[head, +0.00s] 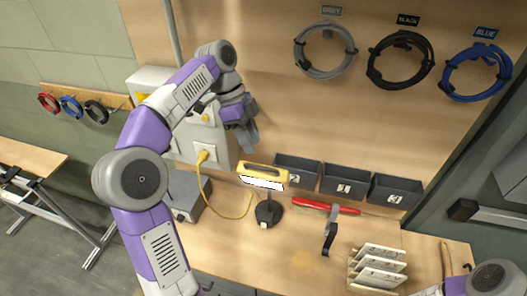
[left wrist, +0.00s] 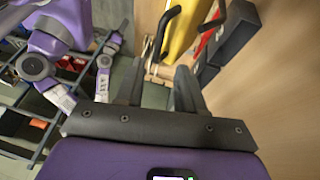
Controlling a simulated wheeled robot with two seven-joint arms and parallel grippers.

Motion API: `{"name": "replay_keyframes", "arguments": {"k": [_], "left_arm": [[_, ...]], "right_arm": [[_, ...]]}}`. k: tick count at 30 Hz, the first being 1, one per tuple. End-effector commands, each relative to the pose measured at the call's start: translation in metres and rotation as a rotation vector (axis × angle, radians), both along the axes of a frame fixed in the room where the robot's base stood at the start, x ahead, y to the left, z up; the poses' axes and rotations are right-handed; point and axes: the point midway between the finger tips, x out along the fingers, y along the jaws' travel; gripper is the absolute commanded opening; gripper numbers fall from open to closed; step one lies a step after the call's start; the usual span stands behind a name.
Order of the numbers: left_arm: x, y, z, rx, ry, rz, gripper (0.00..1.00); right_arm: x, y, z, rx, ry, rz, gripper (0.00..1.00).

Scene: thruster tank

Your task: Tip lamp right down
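The lamp (head: 263,174) has a yellow head with a lit white face, on a dark stem and round black base on the workbench. Its yellow body also shows in the left wrist view (left wrist: 182,30), beside a black curved handle. My left gripper (head: 249,139) is above the lamp head and points down, apart from it. In the left wrist view, the two fingers of this gripper (left wrist: 158,88) stand apart with nothing between them. The lamp is beyond the fingertips, toward the top right. My right gripper is out of view; only part of that arm shows at the bottom right.
A grey control box (head: 190,125) with a yellow plug and cable is left of the lamp. Dark bins (head: 345,182) stand behind it. A red-handled tool (head: 325,206) and a rack of white plates (head: 380,262) are to the right. Coiled cables (head: 400,60) hang on the wall.

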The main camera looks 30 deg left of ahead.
Motion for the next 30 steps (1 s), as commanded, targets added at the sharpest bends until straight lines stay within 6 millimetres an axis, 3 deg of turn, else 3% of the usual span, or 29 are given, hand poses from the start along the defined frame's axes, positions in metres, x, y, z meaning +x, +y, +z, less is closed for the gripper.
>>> {"name": "replay_keyframes", "arguments": {"k": [12,23,26,30], "left_arm": [[-0.003,-0.023,-0.053,0.0,0.003,0.002,0.38],[-0.003,-0.026,-0.059,-0.001,0.001,0.003,0.38],[-0.003,-0.026,-0.059,-0.001,0.001,0.003,0.27],[-0.003,-0.026,-0.059,-0.001,0.001,0.003,0.06]], "right_arm": [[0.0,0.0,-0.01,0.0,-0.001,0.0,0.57],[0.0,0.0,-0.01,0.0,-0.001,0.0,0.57],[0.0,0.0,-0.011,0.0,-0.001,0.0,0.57],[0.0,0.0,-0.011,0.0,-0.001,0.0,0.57]]}}
